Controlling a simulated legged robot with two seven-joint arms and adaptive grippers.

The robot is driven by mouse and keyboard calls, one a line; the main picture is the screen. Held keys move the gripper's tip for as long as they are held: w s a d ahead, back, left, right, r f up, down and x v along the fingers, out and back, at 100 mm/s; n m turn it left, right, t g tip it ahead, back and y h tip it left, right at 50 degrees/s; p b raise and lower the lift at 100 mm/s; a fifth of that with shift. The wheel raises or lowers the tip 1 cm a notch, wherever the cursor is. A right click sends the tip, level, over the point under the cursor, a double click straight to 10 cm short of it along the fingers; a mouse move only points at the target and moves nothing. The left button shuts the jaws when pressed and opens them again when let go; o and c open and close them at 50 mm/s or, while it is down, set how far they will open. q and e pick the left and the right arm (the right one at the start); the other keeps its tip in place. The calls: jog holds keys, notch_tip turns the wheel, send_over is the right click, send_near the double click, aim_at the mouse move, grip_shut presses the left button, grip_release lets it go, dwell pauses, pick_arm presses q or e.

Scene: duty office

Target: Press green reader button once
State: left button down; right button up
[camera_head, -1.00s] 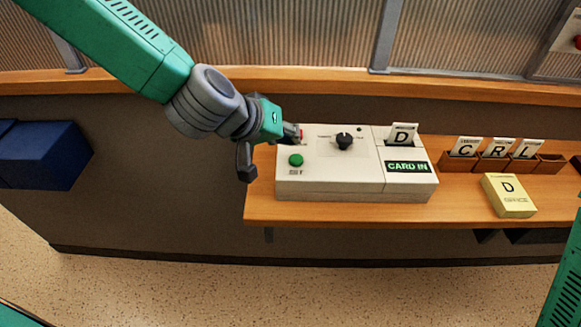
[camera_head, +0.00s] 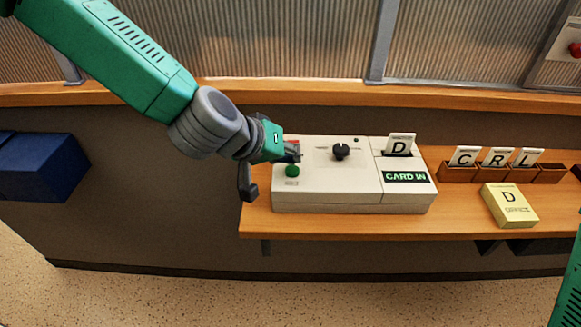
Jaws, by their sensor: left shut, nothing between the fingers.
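The green button (camera_head: 292,170) sits on the left part of the cream card reader (camera_head: 340,190), which stands on a wooden shelf. My left gripper (camera_head: 294,154) is shut and empty, with its tip just behind and above the green button. I cannot tell whether it touches the reader. A red part (camera_head: 294,141) shows just behind the gripper tip, partly covered. The reader also has a black knob (camera_head: 341,151) and a display (camera_head: 406,176) that reads CARD IN. A card marked D (camera_head: 400,143) stands in its slot. My right gripper is not in view.
On the shelf (camera_head: 350,224), right of the reader, cards C, R and L stand in wooden holders (camera_head: 457,173). A yellow D box (camera_head: 509,205) lies in front of them. Ribbed panels stand behind. A blue box (camera_head: 40,167) is at far left.

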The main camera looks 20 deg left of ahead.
pick_arm(q)
jog(key=shift+d, duration=0.45)
jog(key=shift+a+f, duration=0.1)
jog(key=shift+a, duration=0.6)
jog(key=shift+s+d+f, duration=0.1)
jog(key=shift+d+f, duration=0.15)
jog(key=shift+d, duration=0.45)
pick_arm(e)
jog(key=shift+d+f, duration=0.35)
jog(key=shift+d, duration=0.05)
pick_arm(q)
jog(key=shift+a, duration=0.1)
jog(key=shift+a+f+b, duration=0.25)
jog(key=shift+a+b, duration=0.05)
jog(key=shift+a, duration=0.1)
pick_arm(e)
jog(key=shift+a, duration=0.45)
pick_arm(q)
jog(key=shift+d+f, duration=0.2)
jog(key=shift+d, duration=0.2)
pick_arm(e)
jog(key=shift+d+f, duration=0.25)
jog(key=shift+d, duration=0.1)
pick_arm(q)
jog(key=shift+a+r, duration=0.1)
jog(key=shift+a, duration=0.1)
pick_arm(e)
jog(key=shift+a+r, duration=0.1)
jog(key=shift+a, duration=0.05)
